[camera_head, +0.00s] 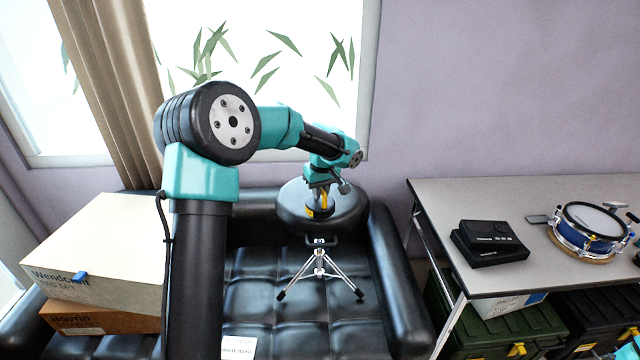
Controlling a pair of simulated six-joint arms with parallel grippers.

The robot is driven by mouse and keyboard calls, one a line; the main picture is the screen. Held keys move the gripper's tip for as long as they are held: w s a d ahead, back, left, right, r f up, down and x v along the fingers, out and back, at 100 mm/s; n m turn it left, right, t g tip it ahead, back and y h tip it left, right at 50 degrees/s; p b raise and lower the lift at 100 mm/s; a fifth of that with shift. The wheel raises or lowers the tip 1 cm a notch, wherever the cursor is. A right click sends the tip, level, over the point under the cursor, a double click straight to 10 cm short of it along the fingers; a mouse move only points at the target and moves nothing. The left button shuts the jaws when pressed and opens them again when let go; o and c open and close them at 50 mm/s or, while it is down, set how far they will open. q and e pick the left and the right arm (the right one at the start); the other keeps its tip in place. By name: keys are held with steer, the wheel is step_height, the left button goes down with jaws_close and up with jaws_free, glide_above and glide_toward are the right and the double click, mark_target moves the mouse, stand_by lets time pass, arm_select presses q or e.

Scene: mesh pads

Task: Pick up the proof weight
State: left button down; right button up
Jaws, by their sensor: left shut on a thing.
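My left gripper (321,190) is above a round black padded stool seat (347,208). It is shut on a small dark thing with a yellow part (322,208), which appears to be the proof weight. The gripper partly hides it, and I cannot tell whether it touches the seat.
A black quilted sofa (265,295) lies beneath my left arm. Stacked boxes (110,245) are at the left. A grey table (440,200) at the right holds a black device (490,243) and a blue drum (585,232). Dark green cases (470,315) are below.

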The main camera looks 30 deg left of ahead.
mark_target(320, 208)
arm_select(q)
steer(key=shift+s+d+r, duration=0.15)
steer(key=shift+s+d, duration=0.35)
steer(key=shift+s, duration=0.3)
steer(key=shift+s+d+r, duration=0.1)
steer(key=shift+s+d, duration=0.4)
steer(key=shift+s, duration=0.3)
